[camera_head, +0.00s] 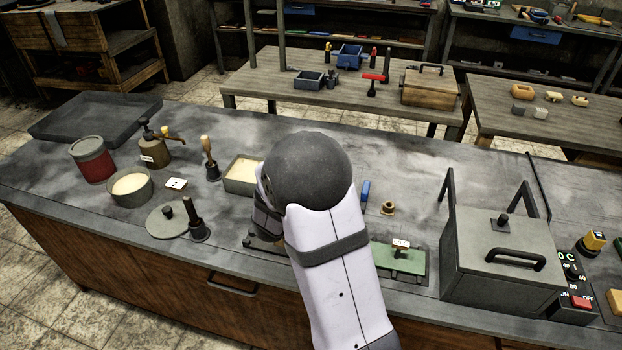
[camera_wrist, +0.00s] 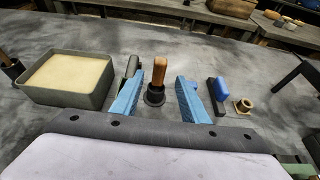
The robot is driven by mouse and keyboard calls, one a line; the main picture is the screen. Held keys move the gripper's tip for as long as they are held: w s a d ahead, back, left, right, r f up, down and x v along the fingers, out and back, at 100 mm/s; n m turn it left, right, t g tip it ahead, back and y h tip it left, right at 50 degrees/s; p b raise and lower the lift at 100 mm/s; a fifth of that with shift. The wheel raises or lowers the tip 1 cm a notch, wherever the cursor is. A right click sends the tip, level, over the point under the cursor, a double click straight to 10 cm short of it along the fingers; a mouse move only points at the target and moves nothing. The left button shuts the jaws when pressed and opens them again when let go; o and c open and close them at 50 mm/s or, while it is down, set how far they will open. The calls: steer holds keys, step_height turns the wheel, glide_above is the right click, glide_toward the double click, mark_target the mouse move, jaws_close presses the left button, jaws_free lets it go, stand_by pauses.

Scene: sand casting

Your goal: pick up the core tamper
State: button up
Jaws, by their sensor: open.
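A small tamper-like tool with a brown wooden handle and a dark round foot (camera_wrist: 155,94), which looks like the core tamper, stands upright on the bench in the wrist view. My gripper (camera_wrist: 158,84) is open, with one blue finger on each side of the tool in the picture. No contact shows, and I cannot tell how far the fingers reach around it. In the head view my arm hides this tool and most of the gripper. Another wooden-handled tool with a dark foot (camera_head: 211,170) stands further left in the head view.
A sand-filled square box (camera_wrist: 68,80) stands left of the gripper. A blue-topped tool (camera_wrist: 222,88) and a brass bushing (camera_wrist: 243,105) are on the right. A dark handled tool (camera_head: 196,220) stands near the front edge.

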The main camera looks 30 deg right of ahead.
steer(key=shift+p+x, duration=0.75)
steer(key=shift+x, duration=1.65)
steer(key=shift+w+r, duration=0.15)
jaws_close()
steer(key=shift+r, duration=0.1)
step_height(320, 180, up, 10)
